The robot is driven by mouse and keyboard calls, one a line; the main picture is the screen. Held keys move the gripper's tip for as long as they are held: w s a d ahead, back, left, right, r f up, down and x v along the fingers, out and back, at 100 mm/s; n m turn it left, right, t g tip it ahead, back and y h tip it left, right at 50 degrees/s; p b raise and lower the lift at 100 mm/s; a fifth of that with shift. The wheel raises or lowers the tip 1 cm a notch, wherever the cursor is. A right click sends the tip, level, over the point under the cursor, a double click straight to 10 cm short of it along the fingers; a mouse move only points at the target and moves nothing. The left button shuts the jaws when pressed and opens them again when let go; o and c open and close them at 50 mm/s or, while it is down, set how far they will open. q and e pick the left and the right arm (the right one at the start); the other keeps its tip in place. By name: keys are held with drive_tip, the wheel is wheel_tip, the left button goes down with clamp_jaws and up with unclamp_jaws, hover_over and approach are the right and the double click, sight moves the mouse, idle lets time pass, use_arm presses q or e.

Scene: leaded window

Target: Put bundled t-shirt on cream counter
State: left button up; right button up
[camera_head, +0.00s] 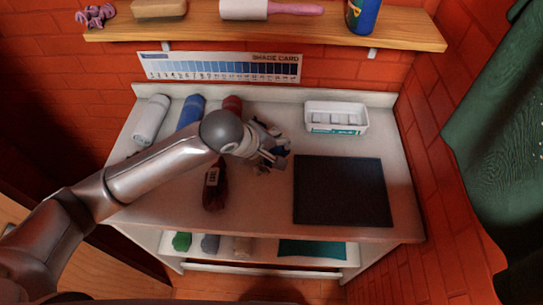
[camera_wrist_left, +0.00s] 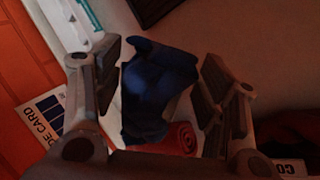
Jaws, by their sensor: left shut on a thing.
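My left gripper (camera_head: 271,158) is over the middle of the cream counter (camera_head: 256,208), with its arm coming in from the left. It is shut on a dark blue bundled t-shirt (camera_wrist_left: 155,88), which shows between the two fingers in the left wrist view. In the head view the gripper mostly hides the bundle, and I cannot tell whether it touches the counter. My right gripper is in neither view.
A white tray (camera_head: 336,131) stands at the back right, behind a dark mat (camera_head: 342,190). Rolls lie at the back left, including a blue one (camera_head: 190,110) and a red one (camera_head: 233,104). A dark red bottle (camera_head: 215,188) is left of the gripper. The front middle is clear.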

use_arm(q)
drive_tip(key=shift+w+f, duration=0.65)
drive_tip(key=shift+f, duration=0.8)
drive_tip(key=shift+w+f, duration=0.1)
drive_tip(key=shift+f, duration=0.8)
drive_tip(key=shift+f, duration=0.1)
drive_tip(key=o, duration=1.1)
drive_tip(key=v, duration=1.2)
